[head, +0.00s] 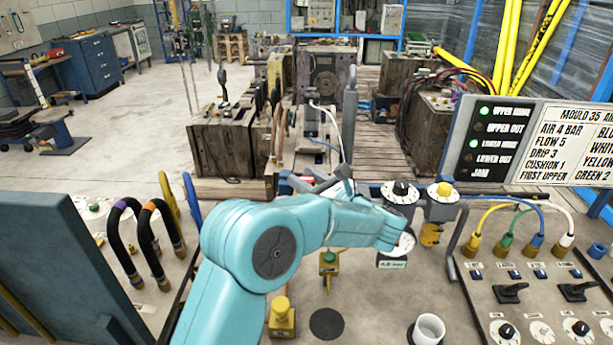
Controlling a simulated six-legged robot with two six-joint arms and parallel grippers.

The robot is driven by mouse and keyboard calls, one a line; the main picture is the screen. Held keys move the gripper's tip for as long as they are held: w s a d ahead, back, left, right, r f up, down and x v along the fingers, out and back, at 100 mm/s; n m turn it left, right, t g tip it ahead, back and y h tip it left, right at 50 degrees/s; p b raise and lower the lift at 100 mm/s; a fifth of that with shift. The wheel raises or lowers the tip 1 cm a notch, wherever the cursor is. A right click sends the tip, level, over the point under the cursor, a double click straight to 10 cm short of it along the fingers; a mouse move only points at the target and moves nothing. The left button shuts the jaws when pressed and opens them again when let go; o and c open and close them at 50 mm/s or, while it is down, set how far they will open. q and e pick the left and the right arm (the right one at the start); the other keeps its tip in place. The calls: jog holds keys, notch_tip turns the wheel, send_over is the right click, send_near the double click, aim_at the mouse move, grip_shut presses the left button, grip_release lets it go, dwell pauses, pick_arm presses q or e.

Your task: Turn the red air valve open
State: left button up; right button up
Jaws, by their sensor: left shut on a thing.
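The red air valve (308,181) shows only as a small red patch at the back of the bench, in the middle of the head view. The fingers and wrist of my left gripper (318,183) cover most of it. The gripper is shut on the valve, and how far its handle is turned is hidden. My teal left arm reaches across the bench from the bottom. My right gripper is not in view.
A black knob (401,190) and a yellow knob (443,191) stand right of the gripper. A dial gauge (404,243) sits partly behind my wrist. A white cup (428,330), yellow-bodied button box (282,318) and hose panel (140,262) are nearer.

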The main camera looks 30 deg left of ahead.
pick_arm(q)
jog(key=o, duration=0.9)
jog(key=b+v, duration=0.2)
jog(key=v, duration=1.4)
jog(key=shift+d+b, duration=0.2)
jog(key=shift+b, duration=0.1)
